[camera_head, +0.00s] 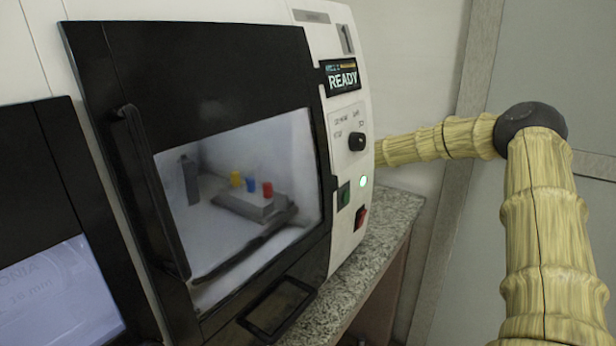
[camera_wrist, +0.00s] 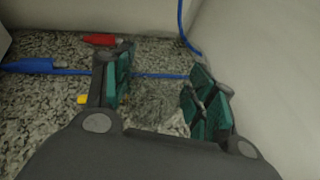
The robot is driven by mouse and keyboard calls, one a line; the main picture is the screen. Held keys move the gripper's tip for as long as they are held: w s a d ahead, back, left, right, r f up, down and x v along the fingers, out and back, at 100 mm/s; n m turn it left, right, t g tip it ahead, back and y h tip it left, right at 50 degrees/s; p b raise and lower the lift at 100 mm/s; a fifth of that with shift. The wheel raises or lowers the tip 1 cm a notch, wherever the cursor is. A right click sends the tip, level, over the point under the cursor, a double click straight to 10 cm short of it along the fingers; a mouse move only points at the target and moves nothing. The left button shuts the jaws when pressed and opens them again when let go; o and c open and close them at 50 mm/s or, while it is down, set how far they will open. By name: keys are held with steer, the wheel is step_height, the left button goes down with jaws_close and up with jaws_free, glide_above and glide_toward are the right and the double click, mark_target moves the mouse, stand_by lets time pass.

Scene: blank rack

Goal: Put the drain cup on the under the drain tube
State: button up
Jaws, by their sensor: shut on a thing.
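In the wrist view my gripper (camera_wrist: 161,90) has teal pads set apart around a clear, see-through object that I take to be the drain cup (camera_wrist: 158,104). The cup is faint against the speckled counter, so its outline and tilt are hard to tell. Blue tubes show beyond the fingers: one lies across behind the cup (camera_wrist: 160,76) and one hangs along the wall at the top (camera_wrist: 183,28). I cannot tell which is the drain tube. In the head view my gripper and the cup are hidden behind the machine.
A white and black machine (camera_head: 345,215) with a closed windowed door and a READY screen stands on a granite counter (camera_head: 385,222). A red connector (camera_wrist: 100,40), a blue connector (camera_wrist: 30,66) and a small yellow piece (camera_wrist: 82,99) are near my gripper. A pale surface (camera_wrist: 265,70) borders its right.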

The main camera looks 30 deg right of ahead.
steer(key=shift+s+f+b, duration=0.1)
steer(key=shift+f+b, duration=0.2)
steer(key=shift+f, duration=1.55)
steer(key=shift+f, duration=0.15)
steer(key=o, duration=1)
steer(key=shift+d, duration=0.1)
steer(key=shift+o, duration=0.2)
